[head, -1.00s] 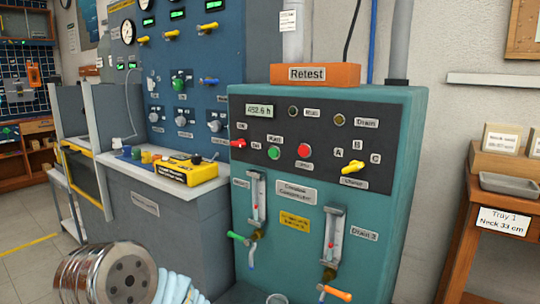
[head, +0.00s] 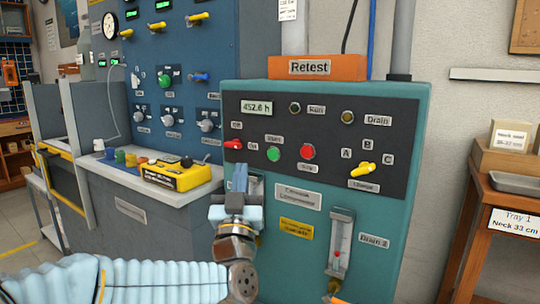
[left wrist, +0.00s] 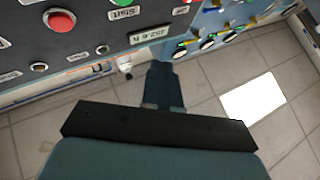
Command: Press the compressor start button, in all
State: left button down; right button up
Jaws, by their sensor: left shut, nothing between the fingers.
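The compressor (head: 300,215) is a teal cabinet with a black panel. Its green button (head: 273,154), apparently the start button, sits left of a red button (head: 308,151). My left gripper (head: 240,172) is shut and empty, upright in front of the cabinet, below and left of the green button and apart from it. It covers part of the left flow gauge. In the left wrist view the shut fingers (left wrist: 163,70) point towards the panel's lower side in that turned picture; the red button (left wrist: 60,20) shows there, and the green button is at most a sliver at the top edge. My right gripper is not in view.
A yellow rotary knob (head: 362,169) and a red switch (head: 233,144) flank the buttons. An orange Retest sign (head: 318,67) stands on top. A blue bench panel (head: 185,60) and a yellow device (head: 178,175) are at left. A wooden table with a tray (head: 515,183) is at right.

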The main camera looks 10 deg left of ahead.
aim_at(273, 154)
pick_arm(q)
jog(key=shift+s+a+r, duration=0.1)
jog(key=shift+r, duration=0.15)
jog(key=shift+w+d+p, duration=0.45)
jog(key=shift+w+d, duration=0.05)
jog(key=shift+w, duration=0.9)
jog(key=shift+w+d+p, duration=0.5)
jog(key=shift+w, duration=0.9)
jog(key=shift+w+d+p, duration=0.45)
jog(key=shift+w+d, duration=0.05)
jog(key=shift+w, duration=0.9)
